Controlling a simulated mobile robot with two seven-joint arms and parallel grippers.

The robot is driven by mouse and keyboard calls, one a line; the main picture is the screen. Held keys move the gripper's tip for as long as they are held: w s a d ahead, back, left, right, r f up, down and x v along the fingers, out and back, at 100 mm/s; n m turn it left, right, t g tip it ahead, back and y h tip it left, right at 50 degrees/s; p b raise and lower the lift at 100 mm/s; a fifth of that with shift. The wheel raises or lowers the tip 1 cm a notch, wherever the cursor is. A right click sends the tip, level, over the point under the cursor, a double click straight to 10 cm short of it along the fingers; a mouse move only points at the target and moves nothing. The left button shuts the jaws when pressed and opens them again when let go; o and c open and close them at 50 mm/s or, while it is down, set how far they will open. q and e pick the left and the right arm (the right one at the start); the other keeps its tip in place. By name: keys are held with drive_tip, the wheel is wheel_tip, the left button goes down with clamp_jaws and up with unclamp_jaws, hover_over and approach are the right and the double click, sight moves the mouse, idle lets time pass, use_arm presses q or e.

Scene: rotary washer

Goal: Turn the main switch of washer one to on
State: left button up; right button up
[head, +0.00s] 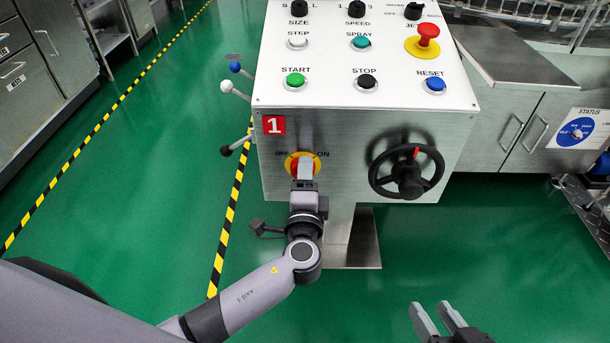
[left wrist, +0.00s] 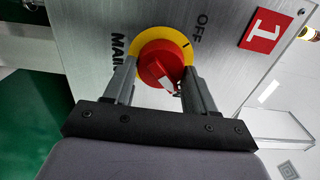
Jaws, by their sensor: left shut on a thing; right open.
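The main switch is a red knob on a yellow round plate (head: 290,161), on the front of the white-topped washer panel under the red "1" label (head: 273,125). OFF is printed to its left and ON to its right. My left gripper (head: 303,170) is at the switch and covers part of it. In the left wrist view its fingers (left wrist: 157,88) are on either side of the red knob (left wrist: 151,60), shut on it. A white mark on the knob lies on the side away from the OFF print; ON is hidden there. My right gripper (head: 437,317) is open and empty, low at the right.
A black handwheel (head: 407,172) sticks out right of the switch. Levers with blue, white and black balls (head: 227,86) stick out at the panel's left side. Buttons and a red emergency stop (head: 428,33) are on top. Green floor (head: 480,230) is clear at the right.

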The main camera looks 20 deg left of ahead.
idle(0.3)
use_arm(q)
drive_tip(key=o, duration=0.8)
drive_tip(key=shift+o, duration=1)
use_arm(e)
drive_tip(key=shift+r, duration=0.1)
use_arm(q)
drive_tip(key=p+v, duration=0.1)
drive_tip(key=v, duration=0.6)
use_arm(e)
drive_tip(key=shift+s+d+r, duration=0.1)
drive_tip(key=shift+d, duration=0.35)
use_arm(q)
drive_tip(key=shift+s, duration=0.1)
